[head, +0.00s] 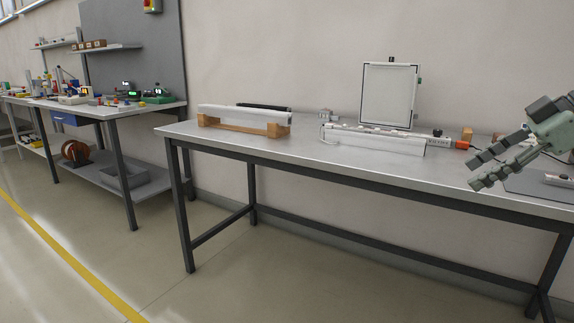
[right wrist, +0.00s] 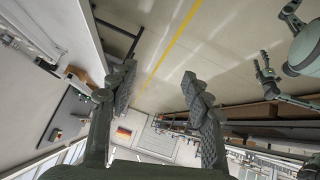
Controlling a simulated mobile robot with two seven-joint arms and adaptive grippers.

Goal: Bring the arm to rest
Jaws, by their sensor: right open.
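My right gripper (head: 474,173) comes in from the right edge in the head view, above the right part of the metal table (head: 300,165). Its two dark fingers are apart, with nothing between them. In the right wrist view the same gripper (right wrist: 157,74) is open and empty, with floor beyond the gap. Parts of my body show at the right of that view, with what looks like my left gripper (right wrist: 264,68), small; I cannot tell if it is open. My left arm is not in the head view.
A white bar on wooden blocks (head: 245,118), a long white housing (head: 375,140) and an upright framed panel (head: 388,95) stand on the table. An orange-tipped item (head: 462,145) and a dark mat (head: 530,183) lie near my right gripper. A cluttered bench (head: 120,110) stands left.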

